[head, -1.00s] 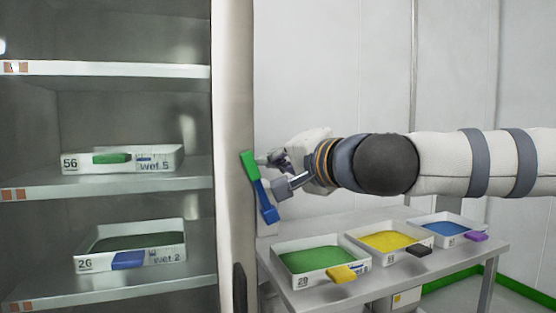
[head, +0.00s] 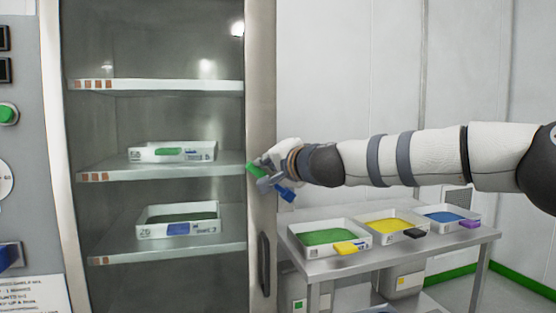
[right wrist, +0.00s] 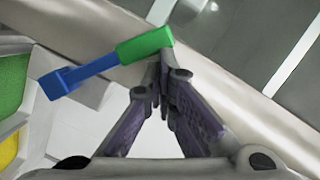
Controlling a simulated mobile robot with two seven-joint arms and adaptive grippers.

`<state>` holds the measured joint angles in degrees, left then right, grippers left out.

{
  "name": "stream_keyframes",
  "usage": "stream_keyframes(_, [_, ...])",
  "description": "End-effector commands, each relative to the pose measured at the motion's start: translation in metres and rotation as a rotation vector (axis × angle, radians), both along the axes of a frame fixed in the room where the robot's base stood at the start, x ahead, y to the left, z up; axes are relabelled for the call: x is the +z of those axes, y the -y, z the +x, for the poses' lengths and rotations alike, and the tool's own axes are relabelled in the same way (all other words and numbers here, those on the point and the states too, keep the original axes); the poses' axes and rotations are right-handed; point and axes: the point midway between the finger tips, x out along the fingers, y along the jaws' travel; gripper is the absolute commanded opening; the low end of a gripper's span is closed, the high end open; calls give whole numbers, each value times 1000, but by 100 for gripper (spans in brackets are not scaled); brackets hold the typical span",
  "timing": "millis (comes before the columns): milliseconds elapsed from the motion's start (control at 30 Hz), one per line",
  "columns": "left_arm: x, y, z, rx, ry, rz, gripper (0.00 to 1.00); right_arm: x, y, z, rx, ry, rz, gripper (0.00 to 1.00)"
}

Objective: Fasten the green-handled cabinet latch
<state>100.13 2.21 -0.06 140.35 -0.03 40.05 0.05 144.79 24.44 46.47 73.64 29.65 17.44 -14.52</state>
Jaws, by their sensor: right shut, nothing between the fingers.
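The latch is a bar with a green handle part (head: 256,170) and a blue part (head: 287,194). It sits on the right-hand frame of the cabinet (head: 261,90), slanting from the green end at upper left to the blue end at lower right. My right gripper (head: 265,174) is at the green part. In the right wrist view its closed fingertips (right wrist: 161,68) are against or just beside the end of the green handle (right wrist: 145,45), with nothing between them. The blue part (right wrist: 75,76) points left there. Whether the fingers touch the handle is hard to tell. My left gripper is out of view.
Cabinet shelves hold an upper tray (head: 143,156) and a lower tray (head: 150,232). A dark door handle (head: 264,262) is below the latch. A steel table (head: 400,255) at right carries trays of green, yellow and blue material. A control panel (head: 25,190) stands at left.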

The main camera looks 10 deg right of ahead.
Motion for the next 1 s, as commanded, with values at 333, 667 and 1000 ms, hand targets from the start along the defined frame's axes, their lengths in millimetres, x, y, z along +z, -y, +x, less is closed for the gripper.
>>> stream_keyframes(333, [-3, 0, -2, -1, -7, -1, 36, -25, -20, 11, -3, -4, 1, 0])
stream_keyframes(667, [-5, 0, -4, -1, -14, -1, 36, -43, -32, 10, -4, -3, 1, 0])
stream_keyframes(1000, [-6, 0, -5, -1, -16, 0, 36, -49, -36, 10, -3, -1, 0, 0])
